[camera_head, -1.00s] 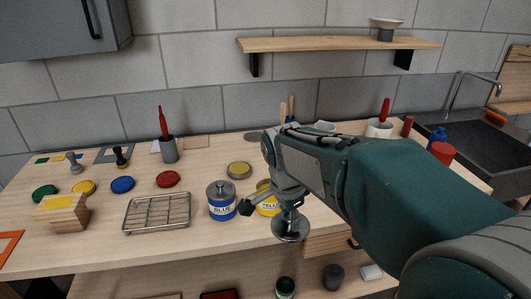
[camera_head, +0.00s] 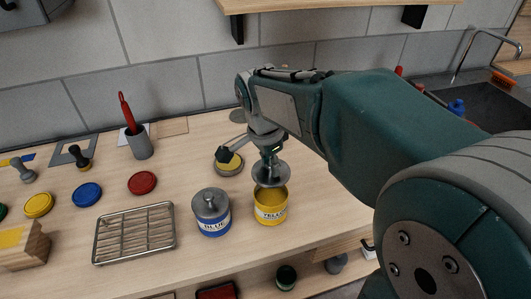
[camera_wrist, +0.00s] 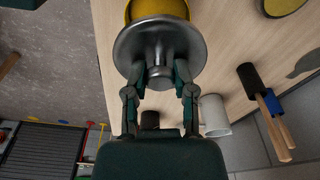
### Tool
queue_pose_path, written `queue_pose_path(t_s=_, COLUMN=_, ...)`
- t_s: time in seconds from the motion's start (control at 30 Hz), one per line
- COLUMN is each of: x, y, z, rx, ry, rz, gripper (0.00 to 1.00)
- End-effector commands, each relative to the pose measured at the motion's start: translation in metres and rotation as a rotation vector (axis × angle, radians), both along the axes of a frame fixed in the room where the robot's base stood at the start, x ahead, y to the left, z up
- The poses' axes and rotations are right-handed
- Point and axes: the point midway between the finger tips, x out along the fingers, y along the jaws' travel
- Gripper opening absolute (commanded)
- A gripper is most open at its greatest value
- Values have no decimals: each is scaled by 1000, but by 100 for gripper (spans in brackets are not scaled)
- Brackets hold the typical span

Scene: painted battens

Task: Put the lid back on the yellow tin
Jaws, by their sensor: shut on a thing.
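The yellow tin (camera_head: 270,208) stands open on the bench near its front edge, with yellow showing inside. My gripper (camera_head: 270,152) is shut on the knob of a grey metal lid (camera_head: 271,175). The lid hangs roughly level above the tin, over its back part, and appears apart from the rim. In the wrist view my gripper (camera_wrist: 160,85) has both fingers on the knob. There the lid (camera_wrist: 135,50) covers part of the yellow tin (camera_wrist: 160,10).
The blue tin (camera_head: 212,215), with its lid on, stands close to the left of the yellow tin. A wire rack (camera_head: 135,233) lies farther left. A round dish with yellow (camera_head: 230,163) lies behind the tins. The red disc (camera_head: 143,183) lies behind the rack.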

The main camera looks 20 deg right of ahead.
Motion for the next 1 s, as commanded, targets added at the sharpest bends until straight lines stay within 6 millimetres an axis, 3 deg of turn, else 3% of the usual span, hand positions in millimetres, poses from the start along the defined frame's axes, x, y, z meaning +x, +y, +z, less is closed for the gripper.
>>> queue_pose_path(t_s=0.7, x=0, y=0, z=-56, rx=-1, ry=2, rz=0, gripper=2)
queue_pose_path(t_s=1.0, x=0, y=0, z=-63, rx=0, ry=0, rz=0, gripper=2)
